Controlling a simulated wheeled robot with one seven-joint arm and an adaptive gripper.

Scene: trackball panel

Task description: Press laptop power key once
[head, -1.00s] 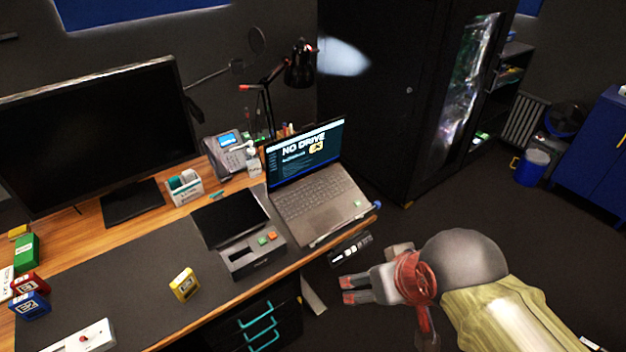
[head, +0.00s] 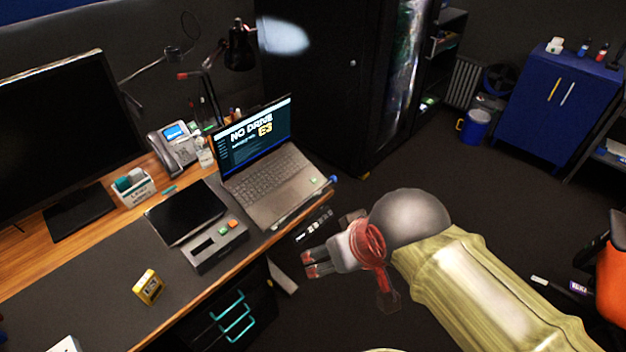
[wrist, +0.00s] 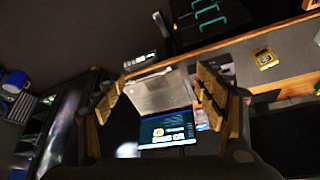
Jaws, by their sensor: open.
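An open laptop (head: 268,184) stands at the right end of the desk, its lit screen (head: 256,136) reading "NO DRIVE E3". Its keyboard faces up, but the power key is too small to pick out. The laptop also shows in the wrist view (wrist: 160,94), upside down, between my fingers. My gripper (head: 309,263) is to the right of the desk's front edge, apart from the laptop, pointing left. In the wrist view my gripper (wrist: 160,97) has its two fingers wide apart with nothing between them touching.
A dark tablet (head: 186,212) and a grey box with green and orange buttons (head: 216,246) lie left of the laptop. A yellow block (head: 148,287) sits near the front edge. A phone (head: 173,153) and lamp (head: 240,48) stand behind.

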